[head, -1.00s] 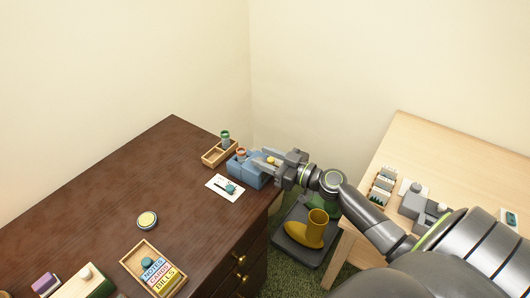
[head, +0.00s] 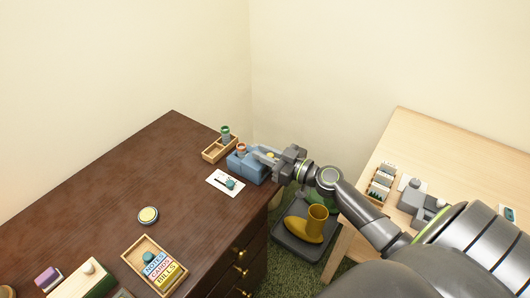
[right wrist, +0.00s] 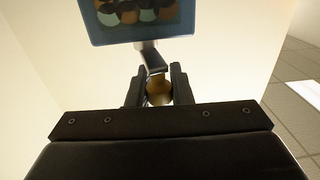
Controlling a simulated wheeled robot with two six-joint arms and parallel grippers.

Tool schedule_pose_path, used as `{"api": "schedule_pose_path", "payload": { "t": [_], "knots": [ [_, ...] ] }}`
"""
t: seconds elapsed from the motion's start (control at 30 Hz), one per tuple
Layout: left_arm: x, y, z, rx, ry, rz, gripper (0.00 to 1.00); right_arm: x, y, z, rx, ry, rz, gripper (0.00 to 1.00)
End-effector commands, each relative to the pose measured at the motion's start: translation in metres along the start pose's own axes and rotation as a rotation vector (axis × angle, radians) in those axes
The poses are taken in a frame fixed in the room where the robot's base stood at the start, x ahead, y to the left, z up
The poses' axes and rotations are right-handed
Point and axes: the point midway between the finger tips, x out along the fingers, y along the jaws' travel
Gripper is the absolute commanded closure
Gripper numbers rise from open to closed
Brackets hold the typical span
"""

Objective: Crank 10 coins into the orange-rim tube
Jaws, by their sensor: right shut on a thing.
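A blue coin machine (head: 240,166) stands near the dark desk's far right corner. A small tube with an orange rim (head: 242,149) stands at its top left; its contents are too small to tell. My right gripper (head: 266,155) is at the machine's right side, shut on the brass crank knob. In the right wrist view the round knob (right wrist: 159,91) sits between the two fingers, at the end of a grey crank arm (right wrist: 151,56). Above it is the machine's blue-framed window (right wrist: 182,33) with coins of brown and pale tones behind it. My left gripper is out of view.
A wooden tray (head: 209,157) holding a green-rimmed tube (head: 226,133) is behind the machine. A white card (head: 214,181) with a teal piece lies in front. A round yellow-topped tin (head: 148,215) and a labelled-block tray (head: 130,262) are nearer. The desk's middle is clear.

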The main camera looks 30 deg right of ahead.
Motion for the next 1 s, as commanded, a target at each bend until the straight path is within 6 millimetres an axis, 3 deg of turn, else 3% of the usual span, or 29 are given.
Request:
{"api": "schedule_pose_path", "payload": {
  "t": [0.37, 1.0],
  "knots": [
    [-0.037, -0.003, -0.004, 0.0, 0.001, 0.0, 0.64, 0.003, -0.006, -0.005, 0.008, -0.001, 0.23, 1.0],
    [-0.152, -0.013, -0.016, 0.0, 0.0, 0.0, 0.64, 0.016, -0.015, -0.009, 0.008, -0.002, 0.757, 1.0]
  ]
}}
